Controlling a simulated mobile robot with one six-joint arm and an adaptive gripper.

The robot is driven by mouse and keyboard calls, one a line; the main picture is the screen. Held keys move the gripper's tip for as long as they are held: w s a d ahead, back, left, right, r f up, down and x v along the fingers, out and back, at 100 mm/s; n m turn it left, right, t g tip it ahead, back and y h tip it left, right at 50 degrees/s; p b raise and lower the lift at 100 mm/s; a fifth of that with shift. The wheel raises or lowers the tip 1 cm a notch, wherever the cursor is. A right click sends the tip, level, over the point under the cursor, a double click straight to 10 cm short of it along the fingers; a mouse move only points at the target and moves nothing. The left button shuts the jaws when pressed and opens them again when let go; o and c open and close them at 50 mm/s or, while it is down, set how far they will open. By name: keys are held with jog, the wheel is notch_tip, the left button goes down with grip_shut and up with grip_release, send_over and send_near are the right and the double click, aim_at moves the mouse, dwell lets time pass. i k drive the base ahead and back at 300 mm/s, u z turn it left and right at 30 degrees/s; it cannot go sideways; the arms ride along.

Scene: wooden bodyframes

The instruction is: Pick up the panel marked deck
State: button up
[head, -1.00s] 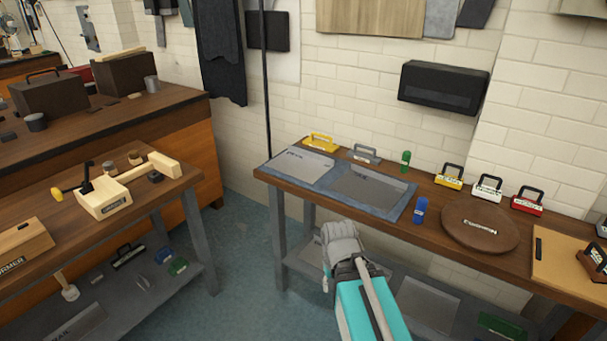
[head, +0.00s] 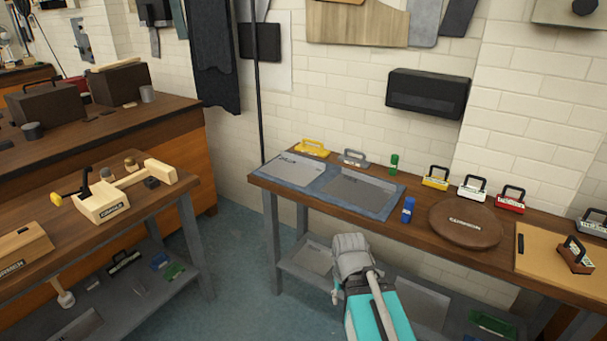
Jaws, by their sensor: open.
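A pale grey panel (head: 290,171) with small dark lettering near its upper left edge lies flat on the left half of a blue mat (head: 322,184) on the right-hand bench. The lettering is too blurred to read surely as deck. A darker grey sheet (head: 358,190) lies on the mat's right half. My gripper (head: 350,252), at the grey end of my arm, is below and in front of the bench edge, apart from the panel. It is open; its fingertips are not clearly seen, and nothing shows held in it.
Floor (head: 240,270) is clear between the benches.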

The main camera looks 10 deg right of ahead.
aim_at(298, 171)
jog(key=z, duration=0.5)
jog(key=k, duration=1.15)
jog(key=z, duration=0.35)
jog(key=i, duration=1)
jog(key=u, duration=0.7)
jog(key=i, duration=1.2)
jog(key=u, duration=0.35)
